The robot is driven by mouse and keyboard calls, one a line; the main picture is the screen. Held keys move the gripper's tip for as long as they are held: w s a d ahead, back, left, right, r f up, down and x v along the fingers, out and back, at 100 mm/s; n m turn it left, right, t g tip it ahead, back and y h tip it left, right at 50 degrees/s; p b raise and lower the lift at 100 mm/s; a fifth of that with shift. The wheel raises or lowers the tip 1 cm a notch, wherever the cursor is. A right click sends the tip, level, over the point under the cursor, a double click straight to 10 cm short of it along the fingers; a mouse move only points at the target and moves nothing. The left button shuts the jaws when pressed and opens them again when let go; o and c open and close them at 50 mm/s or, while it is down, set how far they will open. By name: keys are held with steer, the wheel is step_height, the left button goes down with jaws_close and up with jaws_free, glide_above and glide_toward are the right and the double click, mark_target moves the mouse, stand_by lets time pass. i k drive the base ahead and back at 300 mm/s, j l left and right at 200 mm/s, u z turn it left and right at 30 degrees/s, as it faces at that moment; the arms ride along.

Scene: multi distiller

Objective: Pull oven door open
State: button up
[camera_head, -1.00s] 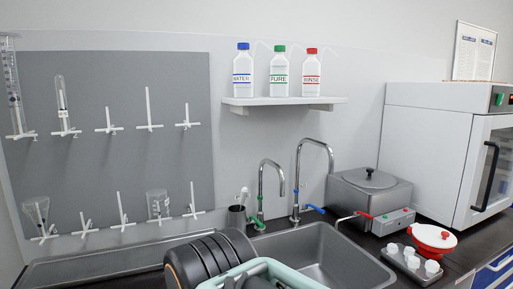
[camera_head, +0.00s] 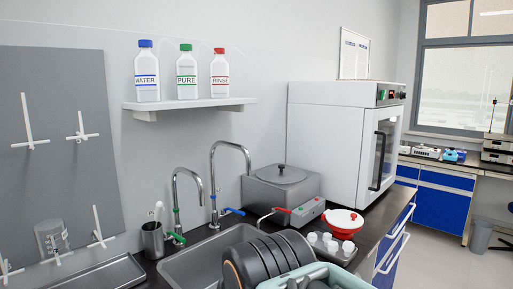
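The oven (camera_head: 325,140) is a white box on the dark counter, right of centre in the head view. Its glass-panelled door (camera_head: 391,147) faces right and looks shut. A long black vertical handle (camera_head: 378,161) runs along the door's near side. Green and red controls (camera_head: 388,95) sit on the dark panel above the door. My own dark arm links and a pale green part show at the bottom centre. My gripper's fingers cannot be made out, so their state and distance from the handle are not shown.
A metal bath with a lid (camera_head: 281,192) stands left of the oven. A red-and-white dish (camera_head: 342,222) and a rack of white caps (camera_head: 327,243) lie in front. The sink (camera_head: 196,263) and taps are further left. Open floor (camera_head: 440,250) shows at right.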

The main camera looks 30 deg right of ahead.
mark_target(383, 126)
steer(key=z, duration=1.1)
